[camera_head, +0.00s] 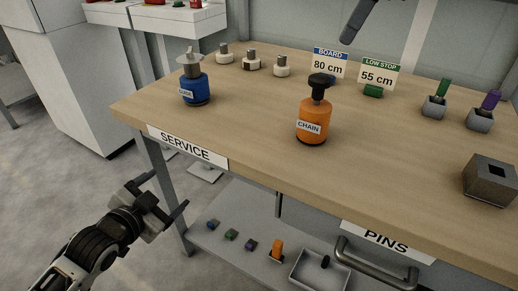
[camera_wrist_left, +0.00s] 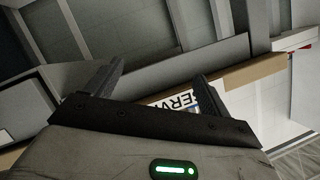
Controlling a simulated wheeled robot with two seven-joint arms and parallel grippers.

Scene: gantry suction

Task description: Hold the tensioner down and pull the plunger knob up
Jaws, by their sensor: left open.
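An orange cylinder labelled CHAIN (camera_head: 313,122) stands upright on the wooden bench top. A black knob (camera_head: 321,80) sits on a short stem on top of it; I take these as the tensioner and plunger knob. A blue cylinder (camera_head: 196,89) with a grey top stands further left near the bench edge. My left gripper (camera_head: 171,188) is open and empty, below and left of the bench's front edge, apart from both cylinders. Its two fingers also show spread in the left wrist view (camera_wrist_left: 158,70). My right gripper is out of view.
The bench's front edge carries a SERVICE label (camera_head: 187,147) and a PINS label (camera_head: 388,242) above a metal handle (camera_head: 375,268). Green (camera_head: 443,88) and purple (camera_head: 490,101) pins and a grey block (camera_head: 490,180) are at right. A lower shelf holds small parts. Bench between the cylinders is clear.

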